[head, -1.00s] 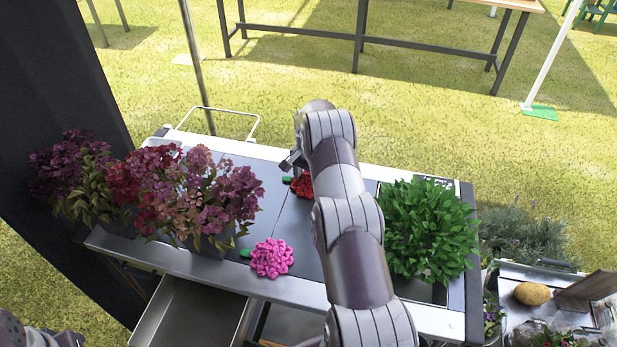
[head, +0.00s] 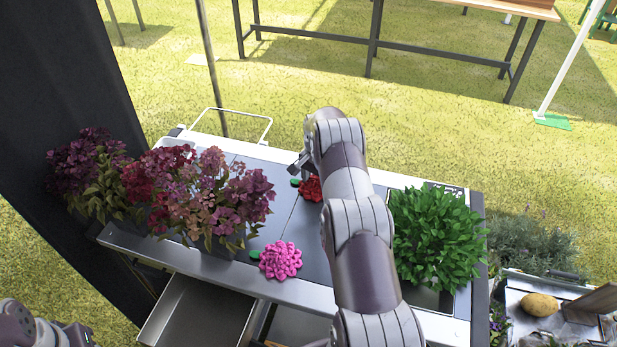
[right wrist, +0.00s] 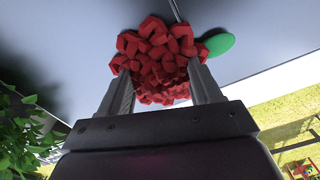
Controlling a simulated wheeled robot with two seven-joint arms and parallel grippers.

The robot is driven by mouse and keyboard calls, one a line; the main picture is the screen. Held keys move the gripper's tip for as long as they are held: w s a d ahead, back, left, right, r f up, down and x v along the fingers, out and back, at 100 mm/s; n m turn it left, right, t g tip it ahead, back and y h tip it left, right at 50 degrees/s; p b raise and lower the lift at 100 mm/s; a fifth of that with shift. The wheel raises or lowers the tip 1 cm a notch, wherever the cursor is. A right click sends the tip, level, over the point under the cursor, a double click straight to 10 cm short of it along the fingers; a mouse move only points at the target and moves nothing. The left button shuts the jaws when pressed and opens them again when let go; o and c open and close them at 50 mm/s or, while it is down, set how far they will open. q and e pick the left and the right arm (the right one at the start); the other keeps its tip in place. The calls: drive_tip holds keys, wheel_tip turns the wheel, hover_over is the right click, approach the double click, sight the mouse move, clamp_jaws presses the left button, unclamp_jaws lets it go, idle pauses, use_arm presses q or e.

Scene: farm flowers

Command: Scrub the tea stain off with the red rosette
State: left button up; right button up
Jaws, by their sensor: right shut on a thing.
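The red rosette (head: 311,188) with a green leaf is on or just above the dark top of the cart (head: 300,238), partly hidden behind my right arm in the head view. In the right wrist view, the red rosette (right wrist: 155,60) sits between the two fingers of my right gripper (right wrist: 160,88), which is shut on it. The green leaf (right wrist: 219,44) sticks out to the right. A pink rosette (head: 280,260) lies near the cart's front edge. I cannot make out the tea stain; my arm may hide it. My left gripper (head: 55,335) shows only partly at the lower left corner.
Potted purple and red flowers (head: 215,205) stand on the cart's left side, and a leafy green plant (head: 438,238) stands on its right. An open drawer (head: 195,315) juts out below the front. A potato (head: 539,304) lies on a side surface at right.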

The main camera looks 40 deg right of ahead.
drive_tip(key=shift+s+d+f, duration=0.15)
drive_tip(key=shift+s+f, duration=0.1)
drive_tip(key=shift+s, duration=0.25)
wheel_tip(320, 180, up, 6)
drive_tip(key=p, duration=0.3)
drive_tip(key=shift+r, duration=0.1)
drive_tip(key=shift+w+d, duration=0.1)
